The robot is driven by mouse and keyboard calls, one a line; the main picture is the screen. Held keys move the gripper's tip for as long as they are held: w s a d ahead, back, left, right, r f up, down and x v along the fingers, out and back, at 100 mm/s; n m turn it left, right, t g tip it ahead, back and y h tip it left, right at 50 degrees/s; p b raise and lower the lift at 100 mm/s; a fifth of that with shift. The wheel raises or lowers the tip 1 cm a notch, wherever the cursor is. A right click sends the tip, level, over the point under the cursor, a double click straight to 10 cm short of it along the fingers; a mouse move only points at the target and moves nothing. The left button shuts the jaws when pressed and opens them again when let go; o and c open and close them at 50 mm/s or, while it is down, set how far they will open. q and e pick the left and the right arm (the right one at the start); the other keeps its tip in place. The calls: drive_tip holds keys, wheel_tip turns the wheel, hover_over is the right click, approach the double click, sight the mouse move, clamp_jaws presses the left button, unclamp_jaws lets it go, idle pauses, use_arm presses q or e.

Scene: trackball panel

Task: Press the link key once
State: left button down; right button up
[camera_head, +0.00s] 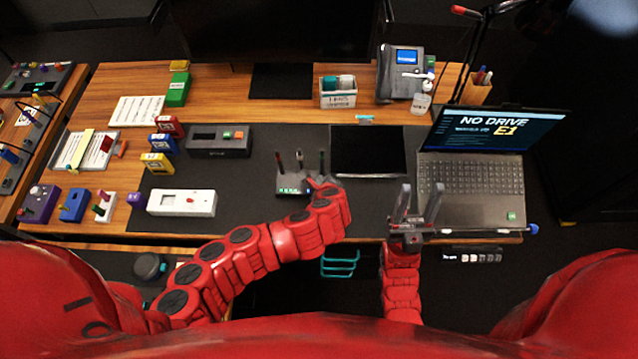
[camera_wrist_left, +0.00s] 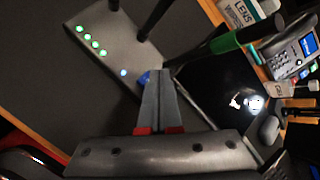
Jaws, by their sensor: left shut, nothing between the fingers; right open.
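A grey router (camera_head: 292,187) with upright antennas stands on the dark desk mat. In the left wrist view the router (camera_wrist_left: 115,45) shows a row of several lit green lights, one pale blue light (camera_wrist_left: 123,72) and a blue key (camera_wrist_left: 144,78). My left gripper (camera_head: 316,183) is at the router's right end, its fingers mostly hidden in the head view. In the wrist view its fingers (camera_wrist_left: 158,74) are shut and empty, with their tips right beside the blue key; I cannot tell whether they touch it. My right gripper (camera_head: 420,189) is open and empty near the laptop.
A black tablet (camera_head: 368,151) lies just right of the router, and the laptop (camera_head: 470,185) is further right. Dark and green-tipped antennas (camera_wrist_left: 238,38) rise close to my left fingers. A white device (camera_head: 181,203) lies to the left. The mat between is clear.

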use_arm(q)
wheel_tip(320, 180, up, 5)
drive_tip(key=p, duration=0.2)
drive_tip(key=shift+f+p, duration=0.1)
drive_tip(key=shift+p, duration=0.3)
drive_tip(key=shift+s+f, duration=0.1)
idle(0.5)
